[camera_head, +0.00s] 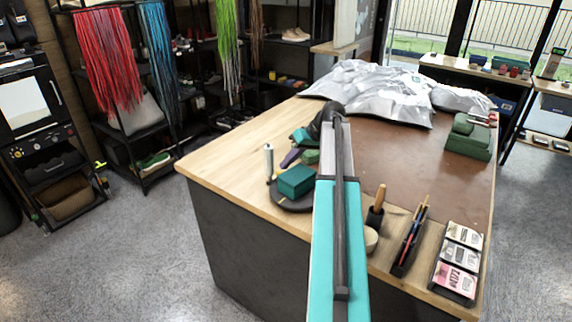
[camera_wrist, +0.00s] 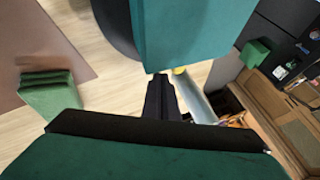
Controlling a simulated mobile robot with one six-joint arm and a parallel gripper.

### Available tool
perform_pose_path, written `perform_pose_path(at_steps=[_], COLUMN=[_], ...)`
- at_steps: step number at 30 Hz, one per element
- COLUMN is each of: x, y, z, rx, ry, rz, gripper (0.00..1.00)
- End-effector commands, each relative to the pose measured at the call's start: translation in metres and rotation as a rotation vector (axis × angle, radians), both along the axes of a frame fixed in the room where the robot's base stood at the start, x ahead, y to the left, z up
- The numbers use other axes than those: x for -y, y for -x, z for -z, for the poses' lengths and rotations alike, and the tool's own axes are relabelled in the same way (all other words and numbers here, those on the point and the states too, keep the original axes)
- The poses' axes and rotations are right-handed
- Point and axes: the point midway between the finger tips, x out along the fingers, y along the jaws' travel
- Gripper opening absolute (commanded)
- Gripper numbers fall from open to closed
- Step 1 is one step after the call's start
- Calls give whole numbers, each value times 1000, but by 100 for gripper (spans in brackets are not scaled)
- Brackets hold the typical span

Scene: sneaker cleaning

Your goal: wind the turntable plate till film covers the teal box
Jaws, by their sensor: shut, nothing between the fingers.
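The teal box (camera_head: 296,180) sits on the dark round turntable plate (camera_head: 290,204) near the table's left edge. Its top and front look bare. A pale upright roll (camera_head: 268,158), perhaps the film, stands left of the box. In the wrist view the box (camera_wrist: 195,35) fills the top middle, with the dark plate edge (camera_wrist: 115,25) beside it and the greyish roll (camera_wrist: 197,102) at lower right. My gripper (camera_wrist: 158,80) is shut and empty, its dark fingertips close to the box; contact cannot be told. In the head view my arm partly hides this area.
A brown mat (camera_head: 400,150) covers much of the wooden table, with silvery bags (camera_head: 370,85) at the back and green blocks (camera_head: 468,140) at right. A brush (camera_head: 377,205), a pen tray (camera_head: 410,240) and a card tray (camera_head: 458,262) line the near edge.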

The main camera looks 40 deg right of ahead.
Motion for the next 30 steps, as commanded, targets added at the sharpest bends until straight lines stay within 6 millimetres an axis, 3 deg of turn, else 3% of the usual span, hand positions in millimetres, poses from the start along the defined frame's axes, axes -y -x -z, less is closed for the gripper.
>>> perform_pose_path(at_steps=[10,24,30], x=[32,71,81], y=[-8,8,12], z=[-3,-63,-79], rx=[0,2,1], ry=[0,1,0], rz=[-4,-4,-4], gripper=[0,0,0])
